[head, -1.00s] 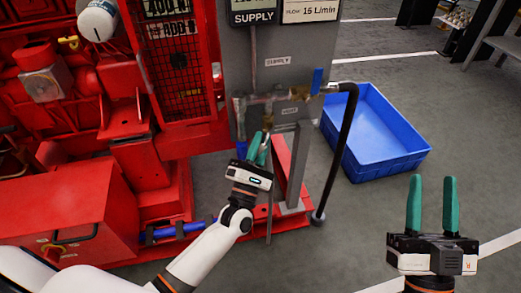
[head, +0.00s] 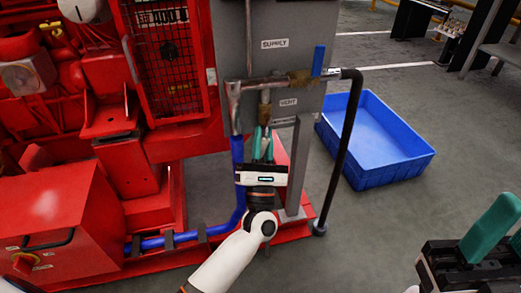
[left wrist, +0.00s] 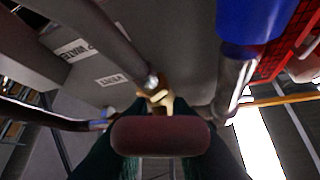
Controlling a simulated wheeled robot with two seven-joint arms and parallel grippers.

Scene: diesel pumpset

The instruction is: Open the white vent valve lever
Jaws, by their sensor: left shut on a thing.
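The vent valve (head: 265,111) is a brass fitting on a short pipe below the main pipe, beside the VENT label on the grey panel. In the left wrist view the brass body (left wrist: 158,95) is just beyond my fingers. My left gripper (head: 264,138) is below this valve, shut on its lever. The lever's end (left wrist: 160,136) fills the gap between the fingers and looks dark red-brown in shadow in the wrist view. In the head view the lever is mostly hidden by the fingers. My right gripper (head: 509,237) is open and empty at the right edge, partly cut off.
A brass supply valve with a blue lever (head: 318,60) is above right of the vent valve. A black hose (head: 345,150) hangs to the floor. A blue pipe (head: 238,180) runs left of my gripper. A blue bin (head: 385,175) stands right. The red pumpset (head: 70,215) fills the left.

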